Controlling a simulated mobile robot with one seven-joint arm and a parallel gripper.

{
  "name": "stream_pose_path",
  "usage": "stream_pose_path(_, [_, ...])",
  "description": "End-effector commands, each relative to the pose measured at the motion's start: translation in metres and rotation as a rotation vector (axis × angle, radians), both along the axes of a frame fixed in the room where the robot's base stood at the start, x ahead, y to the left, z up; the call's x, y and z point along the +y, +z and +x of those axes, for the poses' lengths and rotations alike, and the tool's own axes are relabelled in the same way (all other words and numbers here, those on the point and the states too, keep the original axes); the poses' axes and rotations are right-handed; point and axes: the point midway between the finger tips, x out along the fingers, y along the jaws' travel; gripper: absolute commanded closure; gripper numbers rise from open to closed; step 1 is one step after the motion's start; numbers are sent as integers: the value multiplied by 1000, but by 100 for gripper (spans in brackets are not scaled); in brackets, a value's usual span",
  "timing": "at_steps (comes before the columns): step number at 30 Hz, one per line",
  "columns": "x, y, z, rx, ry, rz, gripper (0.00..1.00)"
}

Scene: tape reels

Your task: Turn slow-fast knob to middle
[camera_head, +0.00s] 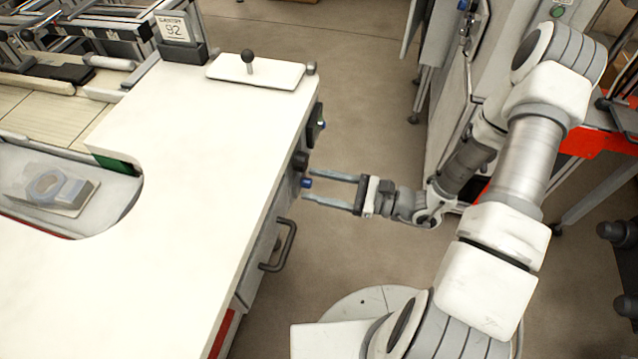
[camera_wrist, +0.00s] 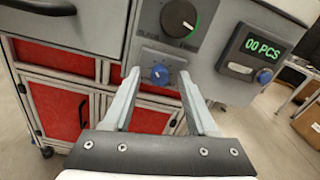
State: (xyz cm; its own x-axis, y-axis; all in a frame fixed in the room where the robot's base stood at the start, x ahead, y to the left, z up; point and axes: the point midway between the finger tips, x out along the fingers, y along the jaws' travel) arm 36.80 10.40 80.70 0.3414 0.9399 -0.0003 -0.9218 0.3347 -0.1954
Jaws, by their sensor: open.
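A large black knob (camera_wrist: 178,18) with a green arc at its right sits on the grey front panel. Small lettering under it is too blurred to read surely; its white pointer mark faces lower right. A blue knob (camera_wrist: 160,74) on a pale dial plate lies below it. In the head view, the black knob (camera_head: 300,161) and blue knob (camera_head: 306,183) stick out from the table's side. My gripper (camera_head: 309,186) is open and level with the blue knob. In the wrist view, the gripper (camera_wrist: 159,76) has its fingertips either side of that knob; contact cannot be told.
A display reading "00 PCS" (camera_wrist: 262,47) with another blue knob (camera_wrist: 264,76) is at the panel's right. A dark drawer handle (camera_head: 280,246) juts from the table's side below the gripper. The white tabletop (camera_head: 200,200) is left; open floor lies around the gripper.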

Motion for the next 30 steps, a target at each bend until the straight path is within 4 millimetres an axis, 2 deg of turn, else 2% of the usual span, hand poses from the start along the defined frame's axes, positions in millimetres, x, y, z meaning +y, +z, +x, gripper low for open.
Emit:
stream_pose_path(1, [0, 0, 0, 0, 0, 0, 47])
stream_pose_path(10, [0, 0, 0, 0, 0, 0, 100])
stream_pose_path(23, [-1, 1, 0, 33, 0, 12, 100])
stream_pose_path(30, [-1, 3, 0, 159, -1, 59, 100])
